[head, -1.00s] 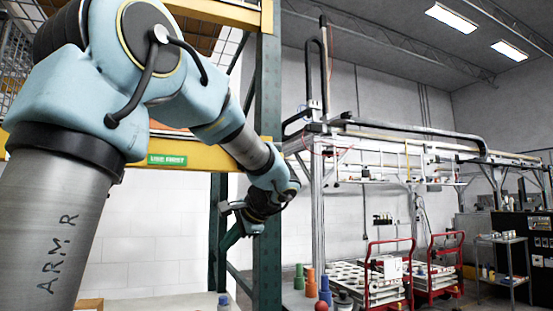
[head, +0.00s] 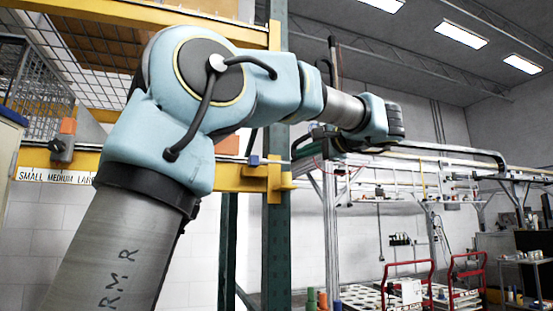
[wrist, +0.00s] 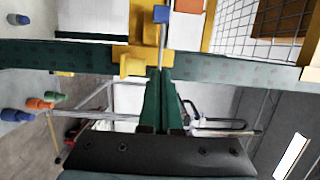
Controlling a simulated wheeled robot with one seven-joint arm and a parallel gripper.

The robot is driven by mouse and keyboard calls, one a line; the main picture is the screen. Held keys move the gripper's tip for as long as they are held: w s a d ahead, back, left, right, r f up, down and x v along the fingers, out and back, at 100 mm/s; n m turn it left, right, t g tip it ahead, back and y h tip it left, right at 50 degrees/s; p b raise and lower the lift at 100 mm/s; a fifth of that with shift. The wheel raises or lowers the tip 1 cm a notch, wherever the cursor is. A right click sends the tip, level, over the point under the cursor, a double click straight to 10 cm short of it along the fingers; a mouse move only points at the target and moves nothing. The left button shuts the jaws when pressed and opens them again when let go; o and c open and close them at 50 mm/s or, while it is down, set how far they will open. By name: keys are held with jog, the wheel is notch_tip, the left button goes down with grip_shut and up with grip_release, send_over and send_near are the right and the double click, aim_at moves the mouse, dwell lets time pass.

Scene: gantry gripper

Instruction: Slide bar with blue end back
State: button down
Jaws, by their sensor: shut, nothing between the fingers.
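The blue end (head: 253,160) of a thin grey bar shows in front of the yellow beam and bracket in the head view. The bar runs right from it toward my gripper (head: 300,150), which is partly hidden by my arm. In the wrist view the blue end (wrist: 161,13) is at the top, and the thin bar (wrist: 162,45) runs down to the tips of my gripper (wrist: 163,73). My gripper's green fingers are shut and hold nothing. The tips look close to the bar's near end; I cannot tell whether they touch.
A yellow bracket (head: 278,183) and a green rack post (head: 276,245) stand beside the bar. A metal gantry frame (head: 331,215) and red carts (head: 405,285) stand behind at right.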

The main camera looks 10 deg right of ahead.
aim_at(251, 157)
jog(key=w+a+p, duration=0.2)
jog(key=w+a, duration=0.1)
jog(key=w, duration=0.1)
jog(key=w+a+p, duration=0.3)
jog(key=w+a, duration=0.1)
jog(key=shift+w+a, duration=0.3)
jog(key=shift+w, duration=0.05)
jog(key=a+b, duration=0.4)
jog(key=b, duration=0.1)
jog(key=shift+s+a+f, duration=0.2)
jog(key=shift+s+f, duration=0.05)
jog(key=shift+a+r, duration=0.2)
jog(key=shift+a, duration=0.15)
